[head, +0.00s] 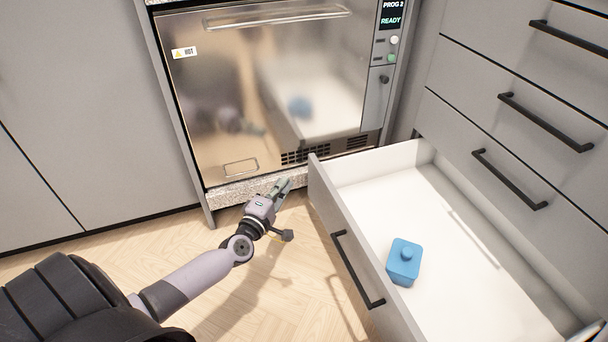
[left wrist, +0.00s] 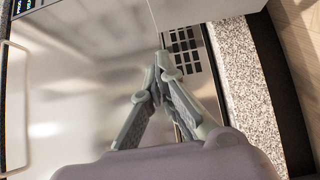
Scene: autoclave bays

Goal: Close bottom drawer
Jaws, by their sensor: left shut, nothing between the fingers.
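The bottom drawer (head: 330,215) is pulled far out in the head view, its front with a black bar handle (head: 356,270) facing left. A blue lidded container (head: 404,262) stands inside on the white drawer floor. My left gripper (head: 286,186) is outside the drawer, left of its front and near its far corner, low before the autoclave. Its fingers are shut and empty. My right gripper is not in view.
The steel autoclave (head: 270,90) stands behind my left gripper, above a speckled stone ledge (head: 235,190). Closed drawers with black handles (head: 545,122) rise at the right. Wooden floor (head: 285,285) is clear between my left arm and the open drawer.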

